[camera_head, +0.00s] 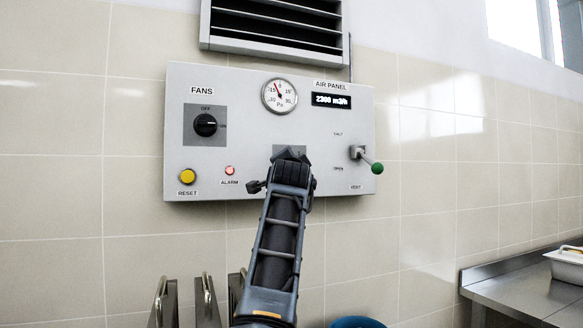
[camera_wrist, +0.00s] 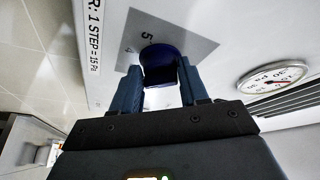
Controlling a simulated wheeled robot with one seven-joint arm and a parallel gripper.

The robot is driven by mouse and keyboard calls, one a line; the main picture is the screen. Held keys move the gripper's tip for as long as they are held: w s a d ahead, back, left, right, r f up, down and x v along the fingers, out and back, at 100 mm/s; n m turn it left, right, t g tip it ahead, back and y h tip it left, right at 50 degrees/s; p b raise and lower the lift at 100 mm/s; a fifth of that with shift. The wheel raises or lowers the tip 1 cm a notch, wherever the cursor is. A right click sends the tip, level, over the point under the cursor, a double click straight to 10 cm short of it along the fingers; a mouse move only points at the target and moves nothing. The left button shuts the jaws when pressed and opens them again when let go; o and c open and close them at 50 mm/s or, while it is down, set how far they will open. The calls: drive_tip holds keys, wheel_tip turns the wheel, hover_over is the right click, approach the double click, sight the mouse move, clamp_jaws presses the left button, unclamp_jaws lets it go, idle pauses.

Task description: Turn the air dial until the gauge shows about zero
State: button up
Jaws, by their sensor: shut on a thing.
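The air dial (camera_wrist: 160,66) is a dark blue knob on a grey plate (camera_wrist: 196,45) marked with a 5. In the wrist view my gripper (camera_wrist: 161,80) has one finger on each side of the dial and is shut on it. In the head view my gripper (camera_head: 290,156) reaches the panel's lower middle and hides the dial. The round gauge (camera_head: 280,96) above it, marked in Pa, has its needle pointing up and slightly left of the top, seemingly between 15 on the left and the top mark. The gauge also shows in the wrist view (camera_wrist: 272,78).
The grey panel (camera_head: 235,80) holds a fans switch (camera_head: 205,125), a yellow reset button (camera_head: 187,176), a red alarm lamp (camera_head: 230,170), a display (camera_head: 331,101) reading 2300 m3/h and a green-tipped lever (camera_head: 376,168). A vent (camera_head: 275,28) is above. A steel counter (camera_head: 520,290) stands right.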

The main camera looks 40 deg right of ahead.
drive_tip(key=shift+r, duration=0.15)
drive_tip(key=o, duration=1)
drive_tip(key=shift+o, duration=0.2)
drive_tip(key=b+v, duration=0.1)
drive_tip(key=v, duration=0.6)
drive_tip(key=shift+s+a+b, duration=0.2)
drive_tip(key=shift+s+b, duration=0.15)
drive_tip(key=shift+b, duration=0.05)
